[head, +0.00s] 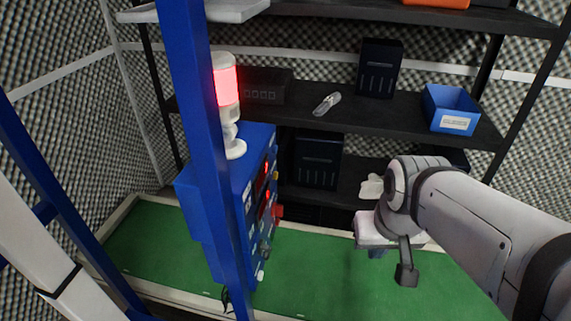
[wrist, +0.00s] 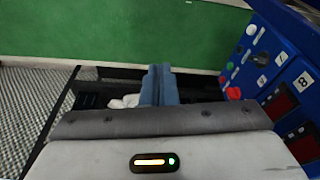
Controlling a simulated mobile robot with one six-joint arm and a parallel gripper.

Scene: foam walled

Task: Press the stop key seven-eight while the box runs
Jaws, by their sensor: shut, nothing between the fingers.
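The blue box (head: 253,175) stands on the green surface, with a lit red lamp (head: 226,86) on a white post on top. Its front panel is seen edge-on in the head view, with red lights showing. In the wrist view the panel (wrist: 262,62) is at the right, with a white round knob (wrist: 251,30), a red knob (wrist: 234,93), a dark red display (wrist: 281,107) and a label reading 8 (wrist: 303,80). No key marked seven-eight can be read. My gripper (wrist: 160,70) is shut and empty, to the left of the panel and apart from it.
A blue upright (head: 205,130) stands before the box. Dark shelves behind hold a blue bin (head: 451,110), black boxes (head: 379,68) and a clear object (head: 327,104). A crumpled white thing (head: 370,187) lies on the lower shelf. The green surface (head: 320,270) is clear between box and arm.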

